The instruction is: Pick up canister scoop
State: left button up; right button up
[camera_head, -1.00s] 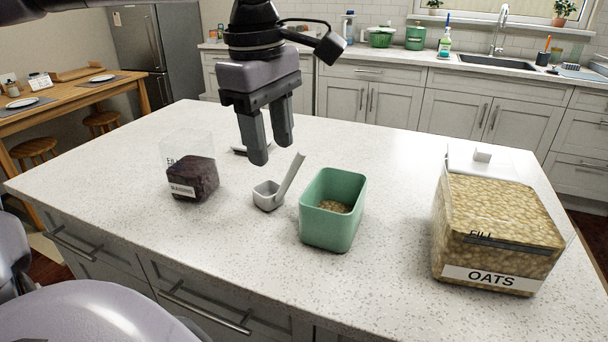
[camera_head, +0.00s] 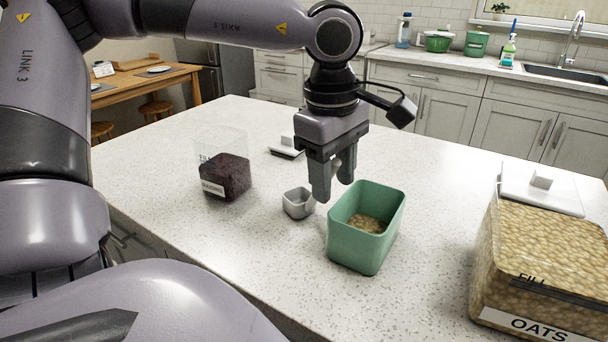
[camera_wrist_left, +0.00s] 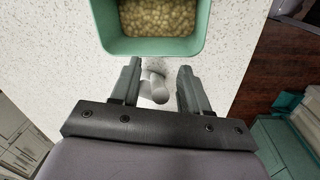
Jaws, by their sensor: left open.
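The grey canister scoop (camera_head: 298,204) rests on the white speckled island, its cup left of the green container (camera_head: 366,225). My left gripper (camera_head: 333,187) points down, open, just above the counter between the scoop's cup and the container's far side. Its finger hides most of the scoop's handle in the head view. In the left wrist view, the pale scoop handle (camera_wrist_left: 155,86) shows between the open fingers (camera_wrist_left: 159,68), and the green container (camera_wrist_left: 152,46) lies beyond the fingertips. I cannot tell whether the fingers touch the handle. My right gripper is not in view.
A clear raisin canister (camera_head: 225,176) stands left of the scoop, with a lid (camera_head: 286,149) behind it. A large oats canister (camera_head: 530,262) stands at the right, with another lid (camera_head: 541,188) behind it. The counter's middle back is clear.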

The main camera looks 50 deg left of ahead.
pick_arm(q)
grip_shut()
jog(key=shift+r, duration=0.1)
dwell(0.3)
